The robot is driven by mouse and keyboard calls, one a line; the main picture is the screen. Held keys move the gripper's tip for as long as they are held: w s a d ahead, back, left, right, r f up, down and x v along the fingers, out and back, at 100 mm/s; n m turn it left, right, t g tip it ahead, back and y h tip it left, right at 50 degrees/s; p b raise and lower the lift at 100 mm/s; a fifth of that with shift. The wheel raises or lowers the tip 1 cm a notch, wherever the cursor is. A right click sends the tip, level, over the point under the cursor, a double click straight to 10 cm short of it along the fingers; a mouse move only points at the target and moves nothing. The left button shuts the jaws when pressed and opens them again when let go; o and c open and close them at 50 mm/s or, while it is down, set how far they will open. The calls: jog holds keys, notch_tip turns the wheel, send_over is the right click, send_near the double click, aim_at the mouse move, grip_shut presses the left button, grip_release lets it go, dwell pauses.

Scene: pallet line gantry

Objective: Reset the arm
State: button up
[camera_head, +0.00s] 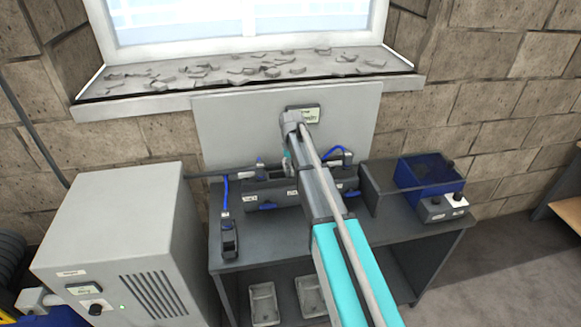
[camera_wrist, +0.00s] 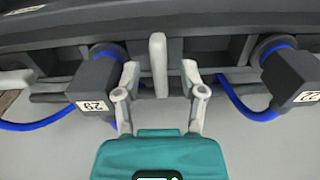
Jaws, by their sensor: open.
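My gripper (camera_wrist: 160,88) is open in the wrist view, its two fingers apart on a teal body. A pale upright bar (camera_wrist: 158,65) shows between the fingers; I cannot tell whether they touch it. In the head view my arm (camera_head: 325,195) reaches from the lower right over the dark workbench towards the back panel and hides part of the bench fixture. The gripper (camera_head: 287,163) is mostly hidden there, low behind the arm's end. Two dark blocks with white labels, one on the left (camera_wrist: 98,88) and one on the right (camera_wrist: 291,80), flank the gripper with blue cables.
The dark workbench (camera_head: 270,245) carries a black fixture (camera_head: 275,195), a small black device (camera_head: 229,240), a blue bin (camera_head: 430,175) and a button box (camera_head: 442,207). A grey cabinet (camera_head: 115,240) stands left. Grey trays (camera_head: 264,303) lie below. Floor is clear at right.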

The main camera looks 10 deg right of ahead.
jog(key=s, duration=2.9)
jog(key=shift+a, duration=0.2)
